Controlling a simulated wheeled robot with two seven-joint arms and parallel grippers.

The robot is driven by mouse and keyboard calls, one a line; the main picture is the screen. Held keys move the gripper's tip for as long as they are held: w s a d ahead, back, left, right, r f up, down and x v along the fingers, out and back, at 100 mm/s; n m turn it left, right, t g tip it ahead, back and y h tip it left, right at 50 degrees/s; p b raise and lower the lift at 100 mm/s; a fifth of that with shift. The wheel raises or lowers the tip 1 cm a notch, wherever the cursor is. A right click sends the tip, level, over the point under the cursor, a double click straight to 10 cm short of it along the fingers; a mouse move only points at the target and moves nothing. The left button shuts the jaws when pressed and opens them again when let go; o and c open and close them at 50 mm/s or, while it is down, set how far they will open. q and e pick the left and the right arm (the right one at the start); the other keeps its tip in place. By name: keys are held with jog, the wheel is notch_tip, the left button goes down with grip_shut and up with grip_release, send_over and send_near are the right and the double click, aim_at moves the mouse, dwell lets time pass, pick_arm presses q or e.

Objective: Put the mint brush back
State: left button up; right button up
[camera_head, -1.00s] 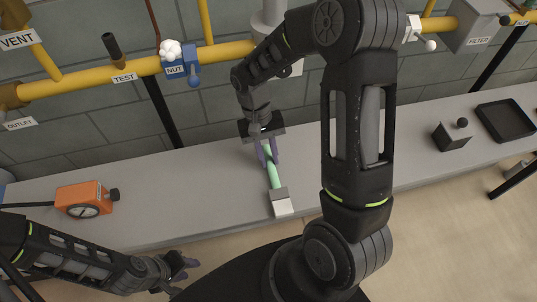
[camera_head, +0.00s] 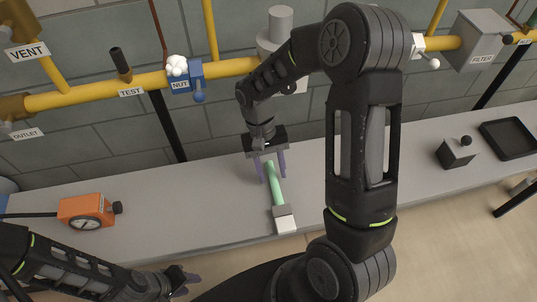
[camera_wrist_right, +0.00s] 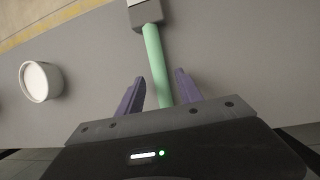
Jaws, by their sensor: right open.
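The mint brush (camera_head: 275,188) lies on the grey bench, its mint handle toward the wall and its grey ferrule and white bristles toward the bench's front edge. My right gripper (camera_head: 272,178) is open above the handle, with one purple finger on each side of it. In the right wrist view the brush (camera_wrist_right: 156,62) runs between the open fingers of the right gripper (camera_wrist_right: 157,90), with gaps on both sides. My left gripper (camera_head: 190,281) is low in front of the bench and away from the brush; its finger gap is too small to judge.
An orange gauge box (camera_head: 86,211) sits on the bench at left. A grey block with a black knob (camera_head: 456,153) and a black tray (camera_head: 508,138) are at right. A white round cup (camera_wrist_right: 41,81) shows in the right wrist view. Yellow pipes (camera_head: 110,92) run along the wall behind.

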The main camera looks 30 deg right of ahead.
jog(key=b+v, duration=0.1)
jog(key=v, duration=1)
jog(key=shift+r, duration=0.25)
